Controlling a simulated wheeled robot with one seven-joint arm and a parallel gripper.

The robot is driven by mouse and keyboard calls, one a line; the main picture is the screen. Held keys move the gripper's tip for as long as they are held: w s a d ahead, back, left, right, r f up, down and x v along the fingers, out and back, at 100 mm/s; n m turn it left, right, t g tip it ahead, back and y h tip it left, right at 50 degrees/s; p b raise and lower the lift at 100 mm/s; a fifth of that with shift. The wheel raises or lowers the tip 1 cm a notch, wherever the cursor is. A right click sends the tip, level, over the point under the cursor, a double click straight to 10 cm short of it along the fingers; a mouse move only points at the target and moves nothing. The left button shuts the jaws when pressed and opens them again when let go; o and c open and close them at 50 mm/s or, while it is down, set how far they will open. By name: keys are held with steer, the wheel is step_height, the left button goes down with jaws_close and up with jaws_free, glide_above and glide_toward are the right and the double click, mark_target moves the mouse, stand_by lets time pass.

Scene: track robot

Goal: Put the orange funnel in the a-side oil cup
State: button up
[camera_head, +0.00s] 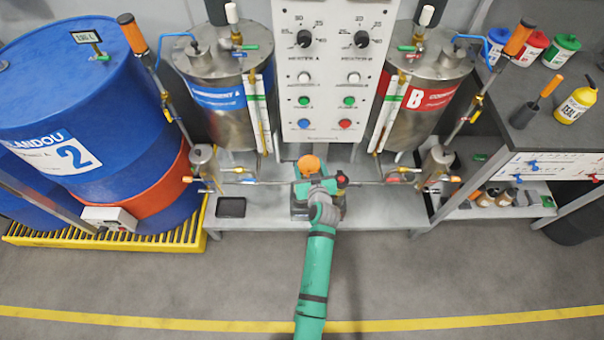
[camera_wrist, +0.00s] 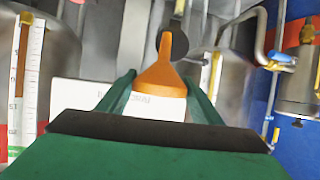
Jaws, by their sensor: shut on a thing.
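The orange funnel (camera_head: 309,163) is held in my gripper (camera_head: 312,178), above the grey bench in front of the control panel. In the wrist view the funnel (camera_wrist: 162,75) stands between the two green fingers of my gripper (camera_wrist: 160,86), its narrow spout toward the top of the picture. The a-side oil cup (camera_head: 204,164) is the small metal cylinder left of my gripper, beside the blue drum. My gripper is well apart from it. A similar metal cup (camera_wrist: 300,92) shows at the right of the wrist view.
The component A tank (camera_head: 222,95) and component B tank (camera_head: 428,105) flank the white control panel (camera_head: 332,75). A thin pipe (camera_head: 255,182) runs across the bench (camera_head: 385,208). A black tray (camera_head: 231,208) lies at the bench's left. The b-side cup (camera_head: 437,164) stands at the right.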

steer(key=a+f, duration=0.1)
steer(key=w+a+f, duration=0.1)
steer(key=f, duration=0.1)
steer(key=shift+w+a, duration=0.1)
steer(key=shift+a, duration=0.1)
steer(key=shift+a+f, duration=0.15)
steer(key=shift+f, duration=1.65)
steer(key=shift+f, duration=0.3)
steer(key=shift+f, duration=0.3)
steer(key=o, duration=1)
steer(key=shift+o, duration=0.2)
steer(key=shift+r, duration=0.1)
